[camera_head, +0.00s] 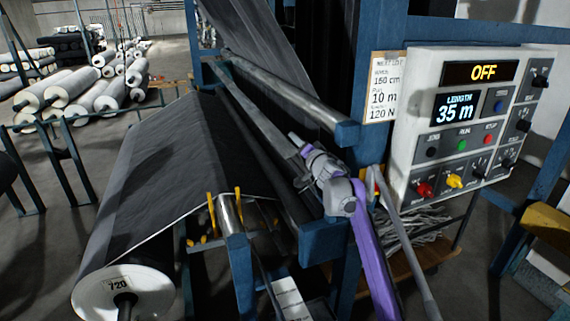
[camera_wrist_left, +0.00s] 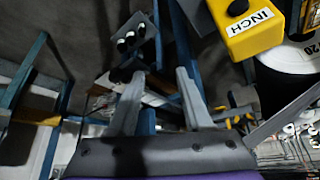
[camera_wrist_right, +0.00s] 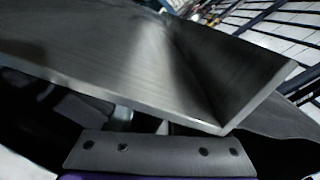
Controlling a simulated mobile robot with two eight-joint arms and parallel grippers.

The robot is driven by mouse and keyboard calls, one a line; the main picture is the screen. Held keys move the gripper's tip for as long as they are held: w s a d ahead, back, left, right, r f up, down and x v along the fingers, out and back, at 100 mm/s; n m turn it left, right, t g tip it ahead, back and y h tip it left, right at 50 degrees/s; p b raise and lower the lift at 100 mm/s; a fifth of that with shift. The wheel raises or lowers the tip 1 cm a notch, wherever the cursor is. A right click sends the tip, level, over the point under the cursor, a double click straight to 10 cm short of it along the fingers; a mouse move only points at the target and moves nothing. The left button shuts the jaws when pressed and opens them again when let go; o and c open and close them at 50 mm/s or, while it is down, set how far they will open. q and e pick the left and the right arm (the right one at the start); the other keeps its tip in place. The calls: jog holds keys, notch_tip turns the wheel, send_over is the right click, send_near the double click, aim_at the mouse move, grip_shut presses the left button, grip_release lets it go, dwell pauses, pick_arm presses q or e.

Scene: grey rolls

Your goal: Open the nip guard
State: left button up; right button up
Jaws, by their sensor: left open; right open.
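The nip guard appears to be the long grey metal bar (camera_head: 262,125) running diagonally along the front of the rollers in the head view. My right gripper (camera_head: 303,158) is at the near end of this bar, open. In the right wrist view a grey angled metal plate (camera_wrist_right: 130,65) fills the space before the palm and hides the fingers; I cannot tell whether they touch it. My left gripper (camera_wrist_left: 160,100) is open and empty in the left wrist view. It is outside the head view.
A control panel (camera_head: 462,130) reading OFF and 35 m stands right of my right gripper. A dark web (camera_head: 165,150) runs from the roll marked 720 (camera_head: 125,292) at lower left. A yellow INCH box (camera_wrist_left: 245,28) is near my left gripper. White rolls lie at the back left.

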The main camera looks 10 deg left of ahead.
aim_at(285, 149)
jog(key=a, duration=0.1)
jog(key=s+a+f+n, duration=0.2)
jog(key=shift+s+a+b, duration=0.25)
jog(key=shift+a+b, duration=0.1)
jog(key=shift+b, duration=0.05)
pick_arm(q)
jog(key=f, duration=0.1)
jog(key=s+f+b, duration=0.1)
jog(key=f, duration=0.1)
jog(key=a+f+b, duration=0.1)
jog(key=f, duration=0.1)
jog(key=shift+s+f, duration=0.1)
jog(key=shift+s, duration=0.3)
pick_arm(e)
jog(key=s+n, duration=0.1)
jog(key=s+f+n, duration=0.1)
jog(key=s, duration=0.1)
jog(key=s+f+n, duration=0.1)
jog(key=s, duration=0.1)
jog(key=shift+a+f, duration=0.1)
jog(key=shift+f, duration=0.15)
jog(key=shift+w, duration=0.1)
